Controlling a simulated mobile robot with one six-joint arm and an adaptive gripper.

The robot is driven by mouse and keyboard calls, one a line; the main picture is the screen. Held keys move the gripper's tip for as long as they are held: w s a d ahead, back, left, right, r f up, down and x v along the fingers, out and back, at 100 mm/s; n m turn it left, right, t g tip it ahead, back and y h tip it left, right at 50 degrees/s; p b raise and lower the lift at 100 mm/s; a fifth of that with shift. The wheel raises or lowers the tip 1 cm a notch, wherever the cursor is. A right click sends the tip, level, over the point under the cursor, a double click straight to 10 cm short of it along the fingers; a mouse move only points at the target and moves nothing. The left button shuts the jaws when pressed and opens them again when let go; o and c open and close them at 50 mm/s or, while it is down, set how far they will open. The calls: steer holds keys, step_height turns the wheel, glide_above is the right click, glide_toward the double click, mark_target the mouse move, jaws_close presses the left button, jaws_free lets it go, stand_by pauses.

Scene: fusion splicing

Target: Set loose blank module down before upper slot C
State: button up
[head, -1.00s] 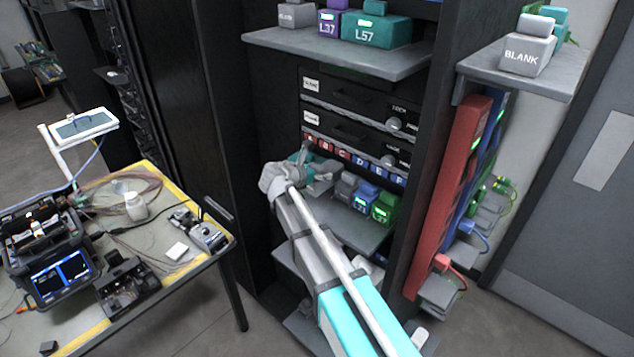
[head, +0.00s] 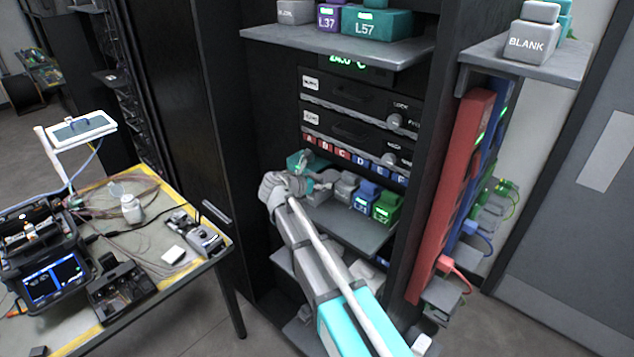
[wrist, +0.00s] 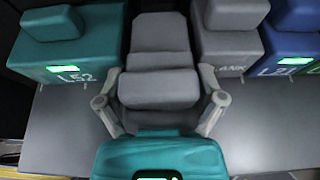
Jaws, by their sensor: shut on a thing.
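My gripper (wrist: 160,104) is shut on a grey module (wrist: 158,62), with one finger on each side of it. The held module sits between the teal L52 module (wrist: 68,48) on its left and a grey BLANK module (wrist: 230,38) on its right. All are at the grey shelf (wrist: 55,135); I cannot tell whether the held module touches it. In the head view my gripper (head: 312,184) is at the left part of this shelf, under the lettered slot strip (head: 342,153), and largely hides the held module.
A blue module (head: 366,196) and a green module (head: 387,207) stand further right on the shelf. Black drawer panels (head: 350,105) are above the strip. An upper shelf (head: 335,44) holds other modules. The shelf's front part is clear. A splicing table (head: 150,250) stands left.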

steer(key=o, duration=0.9)
steer(key=shift+f, duration=0.1)
steer(key=shift+s+a+r+p, duration=0.3)
steer(key=shift+s+r+p, duration=0.1)
steer(key=shift+r+p, duration=0.05)
steer(key=shift+p+v, duration=2)
steer(key=shift+v, duration=3.45)
